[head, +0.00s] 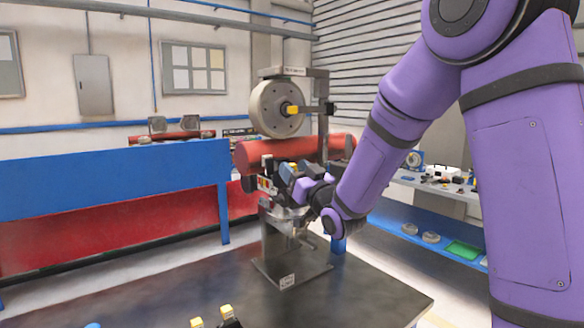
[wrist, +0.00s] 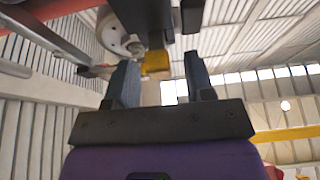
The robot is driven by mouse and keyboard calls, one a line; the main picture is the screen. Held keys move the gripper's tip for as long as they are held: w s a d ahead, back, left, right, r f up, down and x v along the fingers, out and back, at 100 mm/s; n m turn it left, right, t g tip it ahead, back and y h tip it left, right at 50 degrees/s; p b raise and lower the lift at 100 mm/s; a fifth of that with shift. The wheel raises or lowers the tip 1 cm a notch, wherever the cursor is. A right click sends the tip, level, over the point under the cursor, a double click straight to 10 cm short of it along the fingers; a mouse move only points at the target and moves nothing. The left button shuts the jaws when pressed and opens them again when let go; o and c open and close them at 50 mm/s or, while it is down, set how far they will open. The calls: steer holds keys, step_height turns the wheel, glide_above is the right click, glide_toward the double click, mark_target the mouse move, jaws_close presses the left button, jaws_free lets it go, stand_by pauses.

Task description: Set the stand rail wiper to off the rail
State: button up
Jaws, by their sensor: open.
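The stand (head: 292,270) is a grey metal frame on the dark table, carrying a pale round wheel (head: 272,112) above a red cylindrical rail (head: 265,152). A yellow-tipped part (head: 293,109) shows at the wheel's centre, with a dark arm to its right. I cannot tell which part is the rail wiper. My gripper (head: 284,174) is just below the red rail, in front of the stand, and hides part of it. In the wrist view my gripper (wrist: 159,75) is open, its two fingers pointing up. A yellow block (wrist: 155,63) shows in the gap; I cannot tell whether it touches them.
The dark table (head: 375,300) has small yellow-topped items (head: 226,312) at its front edge. A blue and red bench (head: 110,180) stands at the left. A shelf with small parts (head: 445,185) is at the right, behind my arm.

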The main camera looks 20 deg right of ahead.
steer(key=shift+x, duration=0.85)
steer(key=shift+c, duration=0.2)
